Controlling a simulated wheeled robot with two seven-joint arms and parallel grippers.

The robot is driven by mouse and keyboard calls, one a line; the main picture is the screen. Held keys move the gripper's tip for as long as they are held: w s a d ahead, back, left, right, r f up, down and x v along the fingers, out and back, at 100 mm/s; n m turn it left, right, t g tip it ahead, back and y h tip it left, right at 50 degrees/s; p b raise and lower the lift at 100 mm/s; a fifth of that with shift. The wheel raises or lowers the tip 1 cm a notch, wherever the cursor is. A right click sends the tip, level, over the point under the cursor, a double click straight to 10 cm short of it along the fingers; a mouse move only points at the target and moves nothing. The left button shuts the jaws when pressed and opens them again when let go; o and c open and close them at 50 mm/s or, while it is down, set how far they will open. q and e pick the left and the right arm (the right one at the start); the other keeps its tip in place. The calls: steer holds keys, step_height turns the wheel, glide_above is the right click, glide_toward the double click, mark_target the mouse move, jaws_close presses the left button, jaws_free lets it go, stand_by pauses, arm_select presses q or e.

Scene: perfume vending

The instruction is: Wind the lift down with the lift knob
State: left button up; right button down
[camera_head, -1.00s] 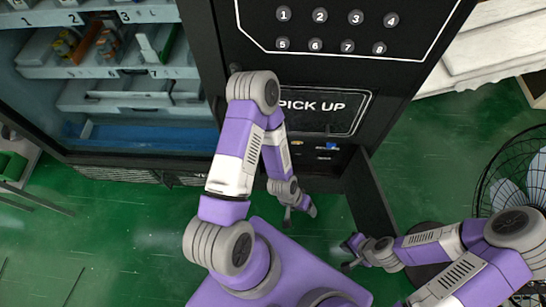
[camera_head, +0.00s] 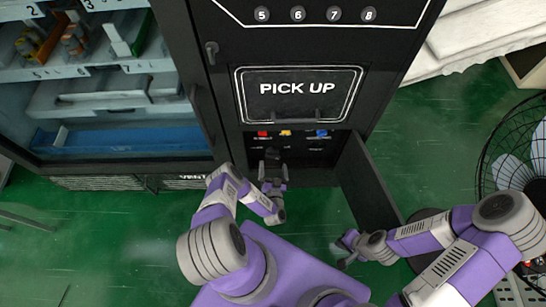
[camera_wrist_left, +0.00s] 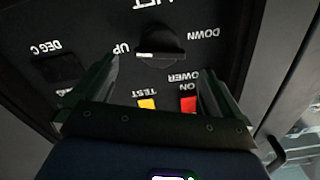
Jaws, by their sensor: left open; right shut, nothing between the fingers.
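The lift knob (camera_wrist_left: 160,42) is a dark round knob with a light pointer bar, on the black control panel. In the left wrist view its labels are upside down, with UP to its left and DOWN to its right. In the head view the knob (camera_head: 272,153) is small and dark, just beyond my left gripper (camera_head: 273,168). My left gripper is open and empty, and its fingers (camera_wrist_left: 160,75) straddle the knob's line a little short of it. My right gripper (camera_head: 344,250) is shut and empty, low near the open panel door.
Red (camera_wrist_left: 188,104) and yellow (camera_wrist_left: 147,103) switches sit near the knob; a blue one (camera_head: 321,133) is further right. The PICK UP flap (camera_head: 297,95) is above. An open black door (camera_head: 368,185) stands right of the panel. A wire fan (camera_head: 515,150) stands far right.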

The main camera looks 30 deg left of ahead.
mark_target(273, 156)
arm_select(q)
steer(key=b+x, duration=0.2)
steer(key=x, duration=0.4)
steer(key=shift+w+a, duration=0.1)
steer(key=shift+w, duration=0.15)
steer(key=c, duration=1)
